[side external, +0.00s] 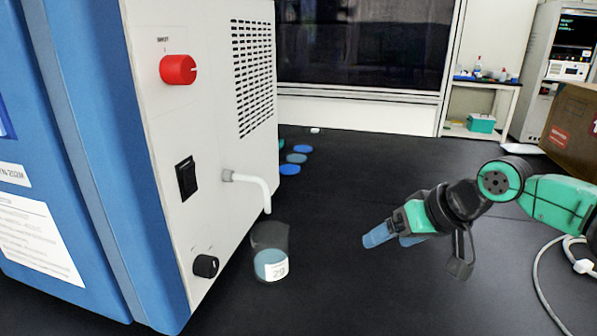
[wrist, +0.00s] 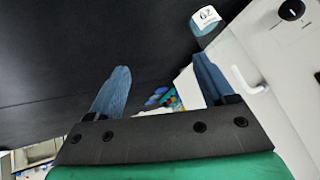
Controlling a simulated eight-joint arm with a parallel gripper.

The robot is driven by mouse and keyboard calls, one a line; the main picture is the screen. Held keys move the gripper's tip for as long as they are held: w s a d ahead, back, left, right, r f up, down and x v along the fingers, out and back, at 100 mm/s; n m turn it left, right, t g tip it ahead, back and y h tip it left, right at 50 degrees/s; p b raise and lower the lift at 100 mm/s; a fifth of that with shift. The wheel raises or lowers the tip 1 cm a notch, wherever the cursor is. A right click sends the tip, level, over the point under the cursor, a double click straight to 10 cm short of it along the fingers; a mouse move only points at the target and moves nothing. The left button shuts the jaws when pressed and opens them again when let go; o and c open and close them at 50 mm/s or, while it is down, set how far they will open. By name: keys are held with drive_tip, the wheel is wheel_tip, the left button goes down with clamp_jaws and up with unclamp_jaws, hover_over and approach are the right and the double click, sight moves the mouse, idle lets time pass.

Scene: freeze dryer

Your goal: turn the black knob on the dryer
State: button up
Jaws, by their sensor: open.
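The black knob (side external: 206,265) is on the lower part of the dryer's white side panel (side external: 215,215) in the side external view. It also shows at the top right of the wrist view (wrist: 292,9), with a light mark on it. My gripper (side external: 388,238) is to the right of the knob, well apart from it, above the black table. In the wrist view its two blue fingers (wrist: 163,85) are spread with nothing between them. The gripper is open and empty.
A beaker (side external: 270,252) with blue liquid stands below the white spout (side external: 248,185), between knob and gripper. A red knob (side external: 178,69) and a black switch (side external: 187,178) are higher on the panel. A cardboard box (side external: 573,122) is at right.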

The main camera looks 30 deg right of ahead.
drive_tip(key=s+d+n, duration=0.1)
drive_tip(key=s+d+n+h, duration=0.1)
drive_tip(key=n, duration=0.1)
drive_tip(key=shift+d+f, duration=0.15)
drive_tip(key=shift+d, duration=0.05)
drive_tip(key=shift+a, duration=0.1)
idle(1.1)
